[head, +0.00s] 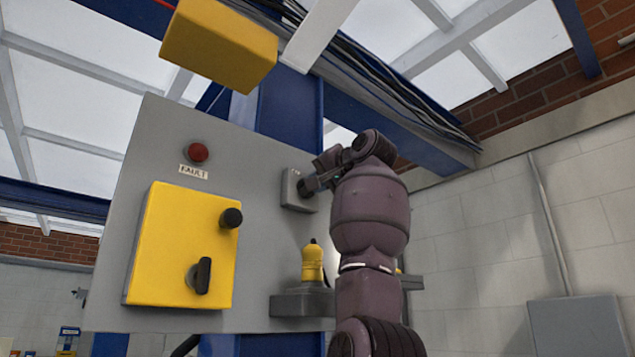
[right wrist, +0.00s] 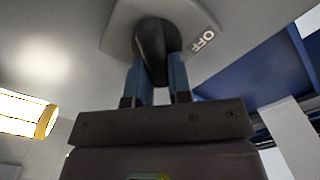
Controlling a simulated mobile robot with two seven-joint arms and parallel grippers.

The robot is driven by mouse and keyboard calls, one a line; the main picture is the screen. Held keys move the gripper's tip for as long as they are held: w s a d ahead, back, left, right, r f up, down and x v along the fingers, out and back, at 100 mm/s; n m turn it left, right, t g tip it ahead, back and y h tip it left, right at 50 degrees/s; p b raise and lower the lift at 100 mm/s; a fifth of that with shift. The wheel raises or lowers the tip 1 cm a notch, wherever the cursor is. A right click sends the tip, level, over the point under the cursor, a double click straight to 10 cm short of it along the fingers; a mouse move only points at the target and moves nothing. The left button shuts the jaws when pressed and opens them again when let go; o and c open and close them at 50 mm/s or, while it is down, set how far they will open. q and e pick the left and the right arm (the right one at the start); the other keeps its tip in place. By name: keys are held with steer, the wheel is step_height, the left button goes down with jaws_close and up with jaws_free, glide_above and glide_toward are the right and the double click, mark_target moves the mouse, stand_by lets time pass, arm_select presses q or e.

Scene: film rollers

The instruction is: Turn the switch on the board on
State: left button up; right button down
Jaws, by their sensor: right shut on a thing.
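The board (head: 245,165) is a grey panel on a blue post. A small grey switch box (head: 290,190) sits at its right edge. In the right wrist view the switch's dark knob (right wrist: 152,38) stands on a grey plate (right wrist: 122,18), with the label "OFF" (right wrist: 202,41) beside it. My right gripper (head: 312,185) reaches the box from the right. In the right wrist view its two blue fingers (right wrist: 157,75) are shut on the knob, one on each side. In the head view my arm hides part of the box. My left gripper is not in view.
A yellow box (head: 180,245) with a black knob (head: 231,218) and a black handle (head: 202,276) is on the board's left. A red "FAULT" light (head: 198,152) is above it. A yellow device (head: 312,262) stands on a dark ledge (head: 300,303) below the switch. A yellow block (head: 218,45) hangs overhead.

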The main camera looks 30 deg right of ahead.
steer(key=shift+m, duration=0.3)
steer(key=c, duration=1)
jaws_free()
steer(key=shift+c, duration=0.2)
steer(key=s+b, duration=0.3)
steer(key=s, duration=0.8)
steer(key=shift+d, duration=0.45)
steer(key=shift+w, duration=0.1)
